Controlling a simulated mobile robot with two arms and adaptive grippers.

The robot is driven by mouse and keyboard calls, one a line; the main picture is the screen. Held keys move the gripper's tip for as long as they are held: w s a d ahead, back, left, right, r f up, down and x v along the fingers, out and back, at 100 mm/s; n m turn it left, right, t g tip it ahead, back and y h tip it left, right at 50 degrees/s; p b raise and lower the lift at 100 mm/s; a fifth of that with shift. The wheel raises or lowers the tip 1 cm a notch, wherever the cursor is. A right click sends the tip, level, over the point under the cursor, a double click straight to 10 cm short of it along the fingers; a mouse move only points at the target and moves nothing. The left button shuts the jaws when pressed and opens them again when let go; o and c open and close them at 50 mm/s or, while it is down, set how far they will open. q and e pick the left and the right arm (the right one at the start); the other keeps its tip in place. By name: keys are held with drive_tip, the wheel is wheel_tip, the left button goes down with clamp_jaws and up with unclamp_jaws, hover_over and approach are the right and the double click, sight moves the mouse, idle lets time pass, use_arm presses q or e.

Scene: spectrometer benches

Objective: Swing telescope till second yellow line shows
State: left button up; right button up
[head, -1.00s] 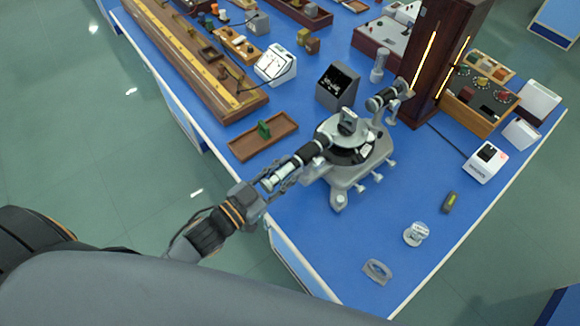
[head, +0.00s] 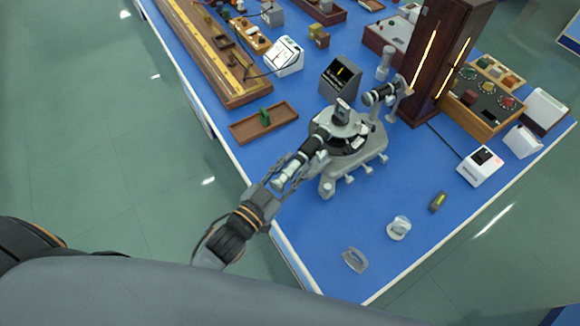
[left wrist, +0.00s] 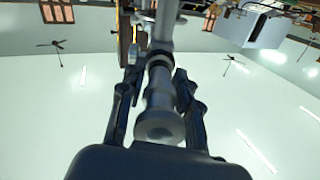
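The spectrometer (head: 352,165) stands on the blue bench, with a round table on a grey footed base. Its black and silver telescope (head: 311,147) points toward the near left edge. My left gripper (head: 290,172) has its fingers on both sides of the telescope's eyepiece end and appears shut on it. In the left wrist view the telescope tube (left wrist: 160,90) runs between the two dark fingers; contact on the left side is hard to judge. A dark display (head: 340,78) behind the spectrometer shows one yellow line. My right gripper is not in view.
A brown tray (head: 240,132) with a green piece lies left of the spectrometer. A dark wooden cabinet (head: 422,60) with glowing slits stands behind it. A white box (head: 480,166), a clear round piece (head: 398,228) and a small dark item (head: 438,202) lie right. The front corner is mostly clear.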

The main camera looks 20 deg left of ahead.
use_arm(q)
drive_tip(key=shift+o, duration=0.4)
drive_tip(key=v, duration=1.2)
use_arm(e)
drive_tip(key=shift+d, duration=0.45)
use_arm(q)
drive_tip(key=s+a+f+n+g+y, duration=0.1)
drive_tip(key=s+a+f+g+y, duration=0.1)
drive_tip(key=f, duration=0.9)
drive_tip(key=s+a+f+n+g+y+b, duration=0.1)
drive_tip(key=s+a+f+g, duration=0.15)
drive_tip(key=f, duration=0.75)
drive_tip(key=s+a+f+g+y, duration=0.1)
drive_tip(key=f+g+y, duration=0.15)
drive_tip(key=f, duration=0.85)
drive_tip(key=s+a+f+n+g+y+b, duration=0.1)
drive_tip(key=s+a+f+g, duration=0.2)
drive_tip(key=s+f+g, duration=0.5)
drive_tip(key=s+f, duration=1.1)
drive_tip(key=shift+n+g, duration=0.3)
drive_tip(key=shift+n, duration=0.1)
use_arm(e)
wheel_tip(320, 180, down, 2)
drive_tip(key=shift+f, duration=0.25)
